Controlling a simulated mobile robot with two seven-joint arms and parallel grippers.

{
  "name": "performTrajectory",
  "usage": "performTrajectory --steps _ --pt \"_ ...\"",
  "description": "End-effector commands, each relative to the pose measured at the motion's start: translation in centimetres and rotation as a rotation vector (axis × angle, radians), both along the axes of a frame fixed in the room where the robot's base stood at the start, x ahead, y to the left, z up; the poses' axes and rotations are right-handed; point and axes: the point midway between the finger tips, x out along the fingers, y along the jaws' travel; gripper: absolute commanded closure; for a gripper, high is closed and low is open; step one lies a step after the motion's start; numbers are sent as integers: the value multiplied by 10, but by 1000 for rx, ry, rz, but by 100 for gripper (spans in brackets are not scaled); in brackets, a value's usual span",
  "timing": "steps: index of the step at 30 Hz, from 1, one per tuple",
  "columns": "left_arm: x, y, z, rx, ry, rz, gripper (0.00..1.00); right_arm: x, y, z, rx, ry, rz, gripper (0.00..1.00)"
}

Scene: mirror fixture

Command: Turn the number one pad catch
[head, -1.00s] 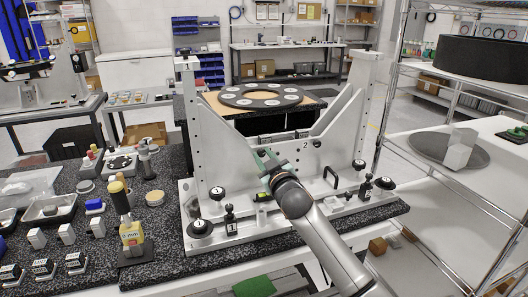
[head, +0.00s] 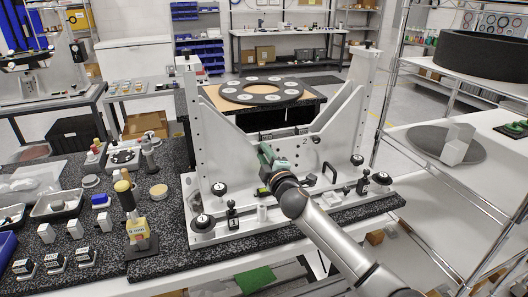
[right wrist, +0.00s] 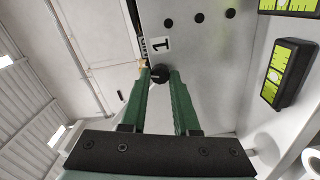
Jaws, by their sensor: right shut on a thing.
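The number one pad catch, a small dark round knob (right wrist: 160,74), shows in the right wrist view beside a white plate marked 1 (right wrist: 161,44). A small brass-coloured piece (right wrist: 144,63) is at its left. My right gripper (right wrist: 160,72) has its green fingers either side of the knob, shut on it. In the head view the right gripper (head: 264,153) is at the middle of the grey fixture's upright face (head: 215,150), left of the 2 mark, and hides the catch there. My left gripper is not in view.
Black knobs (head: 219,188) and small clamps (head: 232,214) stand along the fixture's base. A yellow-and-black level (right wrist: 289,72) is right of the gripper. Trays and small parts cover the bench at left.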

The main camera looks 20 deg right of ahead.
Motion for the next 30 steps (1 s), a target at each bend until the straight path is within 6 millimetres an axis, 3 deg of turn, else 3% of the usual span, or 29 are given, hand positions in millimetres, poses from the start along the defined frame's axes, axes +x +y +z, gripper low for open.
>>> performTrajectory --steps 11,28,29,30 --pt "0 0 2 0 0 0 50 0 0 -1 -170 -6 -1 100" --pt "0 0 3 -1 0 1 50 0 0 -1 -196 -5 -1 100" --pt "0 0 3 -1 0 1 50 0 0 -1 -196 -5 -1 69" --pt "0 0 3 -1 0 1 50 0 0 -1 -196 -5 -1 64"
